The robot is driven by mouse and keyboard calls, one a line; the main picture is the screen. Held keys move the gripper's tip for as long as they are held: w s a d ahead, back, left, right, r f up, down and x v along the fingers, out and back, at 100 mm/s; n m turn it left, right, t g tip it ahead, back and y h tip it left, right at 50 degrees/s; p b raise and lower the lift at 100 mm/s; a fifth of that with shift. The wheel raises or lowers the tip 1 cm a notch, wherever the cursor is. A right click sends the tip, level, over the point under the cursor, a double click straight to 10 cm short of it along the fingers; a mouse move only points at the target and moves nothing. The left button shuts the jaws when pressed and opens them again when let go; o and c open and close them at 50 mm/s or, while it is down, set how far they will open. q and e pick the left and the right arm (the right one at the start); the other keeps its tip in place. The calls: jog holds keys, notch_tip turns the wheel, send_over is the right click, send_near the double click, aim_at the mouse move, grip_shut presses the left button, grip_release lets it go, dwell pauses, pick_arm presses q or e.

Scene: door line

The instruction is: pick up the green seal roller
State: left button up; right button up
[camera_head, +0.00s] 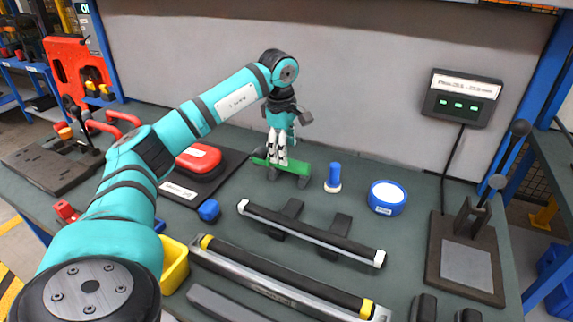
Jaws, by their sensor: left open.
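The green seal roller (299,168) lies on the dark green bench top, toward the back middle. It has a long green body with dark grey parts under it. My left gripper (277,161) points down over the left part of the green body, with its white fingertips at the body's height. The fingers are open. I cannot tell whether they touch the roller, and they hide a bit of it. My right gripper is not in view.
A blue-and-white cylinder (334,178) and a blue tape roll (387,197) stand to the right. A long dark bar (310,235) on supports lies in front. A red case (199,161) on a black mat is at left, and a lever press (468,250) at right.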

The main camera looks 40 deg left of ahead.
pick_arm(q)
jog(key=f, duration=0.5)
jog(key=shift+w+a+f, duration=0.2)
jog(key=shift+w+f, duration=0.1)
jog(key=shift+w, duration=0.1)
grip_shut()
